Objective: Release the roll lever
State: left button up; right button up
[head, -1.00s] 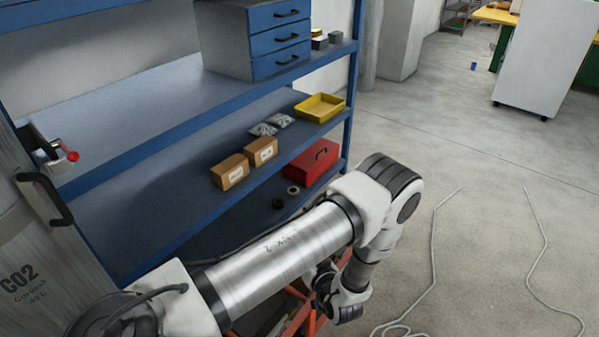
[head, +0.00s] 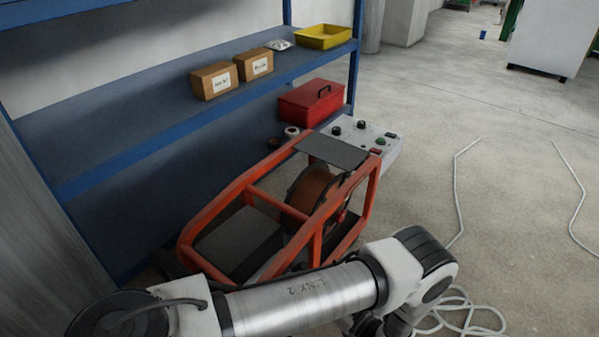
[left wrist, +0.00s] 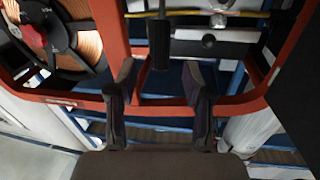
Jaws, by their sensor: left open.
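An orange tubular frame machine (head: 220,205) stands on the floor in front of the shelves, with a copper-coloured wire spool (head: 312,188) inside. The spool (left wrist: 92,45) also shows in the left wrist view at upper left, with a red part (left wrist: 30,36) beside it. A black upright bar or handle (left wrist: 160,42) hangs inside the frame at top middle; I cannot tell for certain whether it is the roll lever. My left gripper (left wrist: 160,88) is open and empty, its fingers apart below that bar in the picture, near the orange frame's lower rail. My right gripper is not in view.
A control box with knobs (head: 352,130) sits behind the frame. Blue shelves (head: 150,140) hold cardboard boxes (head: 214,80), a yellow tray (head: 323,37) and a red case (head: 311,103). Pale cable (head: 460,315) lies on the floor at right. Open floor (head: 480,100) extends right.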

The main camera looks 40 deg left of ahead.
pick_arm(q)
jog(key=a, duration=0.2)
jog(key=a+b, duration=0.1)
jog(key=a, duration=0.1)
jog(key=a+f+b, duration=0.1)
jog(key=a, duration=0.1)
jog(key=shift+w+a, duration=0.1)
jog(key=shift+a, duration=0.75)
jog(key=shift+r, duration=0.1)
grip_shut()
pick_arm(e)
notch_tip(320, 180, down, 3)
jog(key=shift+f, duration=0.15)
